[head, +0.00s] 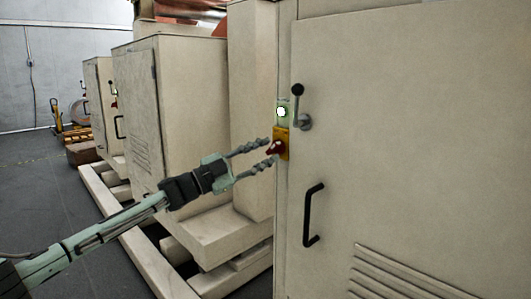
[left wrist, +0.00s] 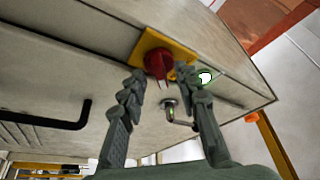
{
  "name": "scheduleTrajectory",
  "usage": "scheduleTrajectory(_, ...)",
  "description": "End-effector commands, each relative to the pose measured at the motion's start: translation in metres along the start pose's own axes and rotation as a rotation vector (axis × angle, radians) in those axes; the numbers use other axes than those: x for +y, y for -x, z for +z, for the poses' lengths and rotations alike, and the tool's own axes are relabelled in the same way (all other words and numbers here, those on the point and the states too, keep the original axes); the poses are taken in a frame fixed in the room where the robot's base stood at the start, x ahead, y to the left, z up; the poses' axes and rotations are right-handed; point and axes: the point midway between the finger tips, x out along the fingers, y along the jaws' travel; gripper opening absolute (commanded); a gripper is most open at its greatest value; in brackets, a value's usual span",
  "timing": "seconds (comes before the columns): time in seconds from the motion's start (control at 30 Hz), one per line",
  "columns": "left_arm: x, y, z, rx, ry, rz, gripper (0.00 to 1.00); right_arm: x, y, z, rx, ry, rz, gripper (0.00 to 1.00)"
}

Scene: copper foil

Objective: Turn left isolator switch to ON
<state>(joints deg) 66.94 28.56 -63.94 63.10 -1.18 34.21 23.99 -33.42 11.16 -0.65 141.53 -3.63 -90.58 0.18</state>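The isolator switch is a red knob (head: 275,148) on a yellow plate (head: 283,139), on the narrow left edge of the large beige cabinet in the head view. The knob (left wrist: 158,63) and plate (left wrist: 183,66) also show in the left wrist view, just beyond the fingertips. My left gripper (head: 270,152) is open, its two fingers pointing at the switch. In the left wrist view the fingers (left wrist: 168,85) are spread apart with the knob near the left fingertip. I cannot tell whether a finger touches the knob. My right gripper is not in view.
A lit green-white lamp (head: 281,112) sits just above the switch. A black-knobbed lever (head: 299,107) and a black door handle (head: 313,214) stick out from the cabinet front. More beige cabinets (head: 141,110) stand to the left, with open grey floor (head: 40,190) beyond.

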Motion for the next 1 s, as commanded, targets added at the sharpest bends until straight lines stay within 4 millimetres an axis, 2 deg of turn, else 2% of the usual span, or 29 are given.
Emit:
scheduleTrajectory(0.3, 0.0, 0.066, 0.002, -0.005, -0.001, -0.001, 0.32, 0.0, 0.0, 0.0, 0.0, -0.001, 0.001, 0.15)
scheduleTrajectory(0.5, 0.0, 0.099, 0.001, -0.003, 0.0, -0.001, 0.32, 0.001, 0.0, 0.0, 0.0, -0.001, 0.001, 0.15)
scheduleTrajectory(0.7, 0.0, 0.113, 0.0, -0.001, -0.001, 0.0, 0.32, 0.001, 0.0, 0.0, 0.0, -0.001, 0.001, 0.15)
scheduleTrajectory(1.0, 0.0, 0.113, 0.0, -0.002, 0.0, -0.001, 0.32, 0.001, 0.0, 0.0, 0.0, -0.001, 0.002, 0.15)
